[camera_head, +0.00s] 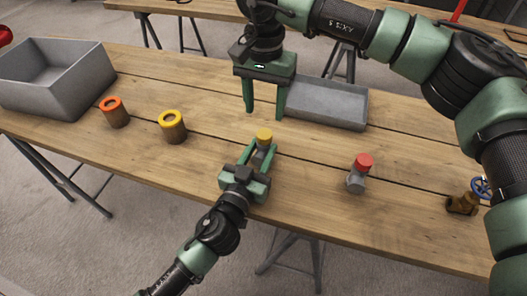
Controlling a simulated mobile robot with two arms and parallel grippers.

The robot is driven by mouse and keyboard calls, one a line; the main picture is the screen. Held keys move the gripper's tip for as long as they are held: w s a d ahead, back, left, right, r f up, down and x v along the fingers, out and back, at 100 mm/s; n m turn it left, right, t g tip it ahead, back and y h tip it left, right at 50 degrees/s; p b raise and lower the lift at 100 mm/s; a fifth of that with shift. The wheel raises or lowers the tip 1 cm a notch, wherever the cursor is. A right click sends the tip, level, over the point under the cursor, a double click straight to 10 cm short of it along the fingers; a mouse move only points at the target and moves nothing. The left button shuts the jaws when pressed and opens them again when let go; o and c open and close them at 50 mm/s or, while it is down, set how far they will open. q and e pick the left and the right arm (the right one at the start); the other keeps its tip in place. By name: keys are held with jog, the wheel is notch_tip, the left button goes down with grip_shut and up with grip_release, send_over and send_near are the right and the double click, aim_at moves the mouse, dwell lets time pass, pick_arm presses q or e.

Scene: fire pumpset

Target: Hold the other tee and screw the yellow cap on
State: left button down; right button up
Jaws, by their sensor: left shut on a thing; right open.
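A grey tee (261,154) stands on the table with a yellow cap (264,134) on its top; I cannot tell how far the cap is screwed on. My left gripper (262,147) is shut on this tee, with one green finger on each side just below the cap. My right gripper (264,112) is open and empty, pointing down behind and above the yellow cap, clear of it. A second grey tee (356,184) stands to the right with a red cap (363,161) on top; no gripper touches it.
A grey bin (75,98) stands at the left, beside wooden cylinders with an orange ring (112,103) and a yellow ring (171,119). A shallow grey tray (345,118) lies behind. A brass valve (461,205) with a blue wheel (481,188) stands at the right.

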aim_at(265, 134)
jog(key=n, duration=0.9)
jog(key=shift+f, duration=4)
